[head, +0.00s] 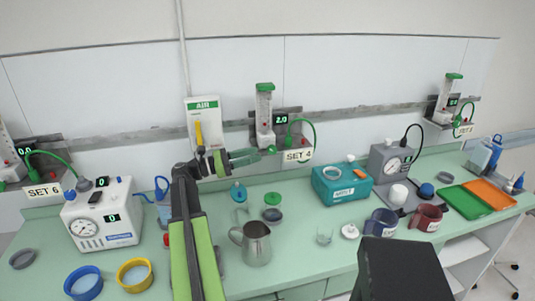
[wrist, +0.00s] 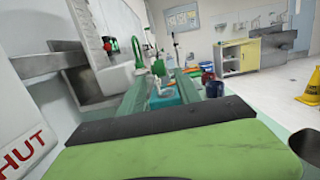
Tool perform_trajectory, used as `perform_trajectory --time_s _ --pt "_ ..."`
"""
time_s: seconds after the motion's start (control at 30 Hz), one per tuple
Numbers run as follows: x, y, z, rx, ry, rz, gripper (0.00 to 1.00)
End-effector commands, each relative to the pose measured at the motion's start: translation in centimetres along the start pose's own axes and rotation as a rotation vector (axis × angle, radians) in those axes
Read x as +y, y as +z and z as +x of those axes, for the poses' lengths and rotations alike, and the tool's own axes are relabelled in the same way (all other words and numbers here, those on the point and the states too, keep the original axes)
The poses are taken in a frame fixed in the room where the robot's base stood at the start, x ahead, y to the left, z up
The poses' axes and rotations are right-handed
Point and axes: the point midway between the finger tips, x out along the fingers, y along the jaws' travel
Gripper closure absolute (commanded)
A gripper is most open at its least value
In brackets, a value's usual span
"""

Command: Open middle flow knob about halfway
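The middle flowmeter (head: 264,112) is a clear tube with a green cap on the wall rail, above the SET 4 label. Its display (head: 280,119) reads 2.0. A small green part (head: 271,150) shows at its lower end; I cannot tell surely whether it is the knob. My gripper (head: 252,155) is beside the flowmeter's lower end, coming from the left. In the wrist view its two green fingers (wrist: 166,82) stand apart with a gap between them. They look open and empty. Whether a fingertip touches the knob cannot be told.
The AIR panel (head: 205,118) with a yellow lever is close left of the flowmeter. A green hose (head: 313,132) curves on its right. Below, the counter holds a metal jug (head: 257,243), a teal box (head: 342,183) and a white gauge unit (head: 102,217). Another flowmeter (head: 446,98) is at right.

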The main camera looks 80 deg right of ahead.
Motion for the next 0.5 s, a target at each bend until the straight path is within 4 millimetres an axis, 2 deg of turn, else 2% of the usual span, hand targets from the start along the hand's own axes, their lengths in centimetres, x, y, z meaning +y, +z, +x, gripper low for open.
perform_trajectory --time_s 0.03,0.2,0.4,0.5 --pt "0.1 -0.2 -1.7 0.0 0.005 0.001 0.6" --pt "0.2 -0.2 -6.0 0.0 0.003 0.001 0.6" --pt "0.1 -0.1 -9.1 0.001 0.002 0.001 0.6" --pt "0.1 0.0 -9.6 0.001 0.001 0.0 0.6"
